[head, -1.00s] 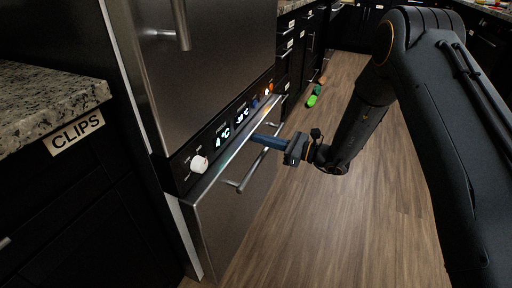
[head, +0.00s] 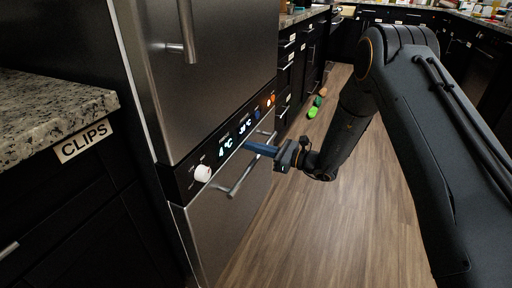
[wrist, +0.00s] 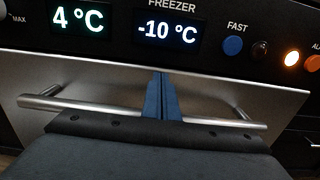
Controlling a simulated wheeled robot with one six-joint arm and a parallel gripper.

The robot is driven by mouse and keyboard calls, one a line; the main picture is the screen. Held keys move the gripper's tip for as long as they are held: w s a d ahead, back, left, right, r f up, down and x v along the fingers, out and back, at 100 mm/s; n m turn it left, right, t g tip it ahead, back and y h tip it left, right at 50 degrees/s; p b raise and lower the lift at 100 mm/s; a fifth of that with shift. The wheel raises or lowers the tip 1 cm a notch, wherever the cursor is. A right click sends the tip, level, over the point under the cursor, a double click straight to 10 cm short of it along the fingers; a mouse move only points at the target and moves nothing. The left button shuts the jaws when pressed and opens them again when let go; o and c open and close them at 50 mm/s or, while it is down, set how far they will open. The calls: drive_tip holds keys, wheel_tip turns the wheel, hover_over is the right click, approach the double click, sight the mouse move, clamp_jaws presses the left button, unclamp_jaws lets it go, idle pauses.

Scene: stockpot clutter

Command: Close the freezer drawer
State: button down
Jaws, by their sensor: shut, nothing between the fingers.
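The freezer drawer (head: 222,228) is the lower steel front of the fridge, and its face sits about flush beneath the black control panel. Its bar handle (head: 240,178) runs across the front and also shows in the wrist view (wrist: 85,104). My gripper (head: 249,145) is shut and empty, with its blue fingers together. In the wrist view the fingertips (wrist: 160,77) reach over the handle bar to the drawer front's upper edge, just under the freezer display. I cannot tell whether they touch it. The drawer's inside is hidden.
The control panel (head: 230,142) has a white knob (head: 203,173), lit displays and buttons. The upper fridge door (head: 225,70) is shut. A granite counter (head: 45,115) with a CLIPS label stands at left. Green and orange items (head: 313,112) lie on the otherwise clear wooden floor (head: 350,235).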

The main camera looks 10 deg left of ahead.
drive_tip(key=s+d+p, duration=0.2)
drive_tip(key=s+d, duration=0.1)
drive_tip(key=d, duration=1.1)
drive_tip(key=s+a+r+n+g+h, duration=0.1)
drive_tip(key=s+r+n+g+h, duration=0.4)
drive_tip(key=s, duration=0.5)
drive_tip(key=s+a+r+n+g+h, duration=0.1)
drive_tip(key=s+r+n+g+h, duration=0.15)
drive_tip(key=s+r+n, duration=0.55)
drive_tip(key=s+d+r+n+h, duration=0.2)
drive_tip(key=s+d+n+h, duration=0.3)
drive_tip(key=s, duration=0.5)
drive_tip(key=s+d+r+n+t+h, duration=0.3)
drive_tip(key=s+d+n+t+h, duration=0.15)
drive_tip(key=d, duration=0.65)
drive_tip(key=d+r+m+p, duration=0.2)
drive_tip(key=d+r+p, duration=0.8)
drive_tip(key=p, duration=0.9)
drive_tip(key=shift+s+r+h+p, duration=0.3)
drive_tip(key=shift+s+r, duration=0.1)
drive_tip(key=shift+s, duration=0.05)
